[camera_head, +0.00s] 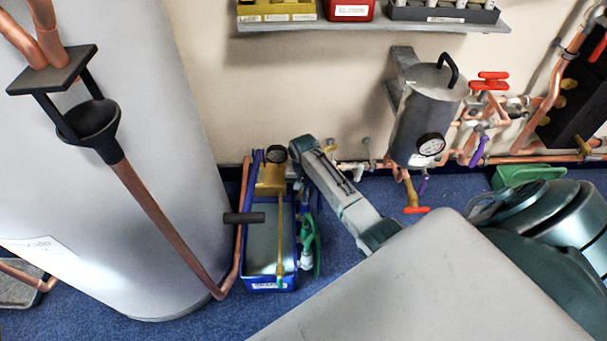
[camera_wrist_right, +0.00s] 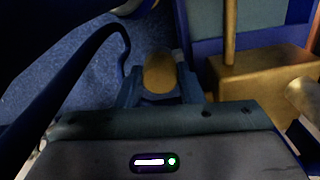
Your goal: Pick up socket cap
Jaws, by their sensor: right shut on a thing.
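In the right wrist view, a small brass-coloured piece with a rounded end, which I take to be the socket cap (camera_wrist_right: 160,72), sits between the two dark blue fingers of my right gripper (camera_wrist_right: 160,92). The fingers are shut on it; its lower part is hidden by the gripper. In the head view my right arm reaches down beside the blue pump unit, and its gripper and the cap are hidden there. My left gripper is in neither view.
The blue pump unit (camera_head: 268,288) with a brass body (camera_head: 270,179) and gauge stands by the tall grey tank (camera_head: 150,180). In the wrist view, a brass block (camera_wrist_right: 262,85) and rod are close on the right, and a dark curved hose (camera_wrist_right: 75,62) on the left. A steel vessel (camera_head: 425,105) hangs on the wall.

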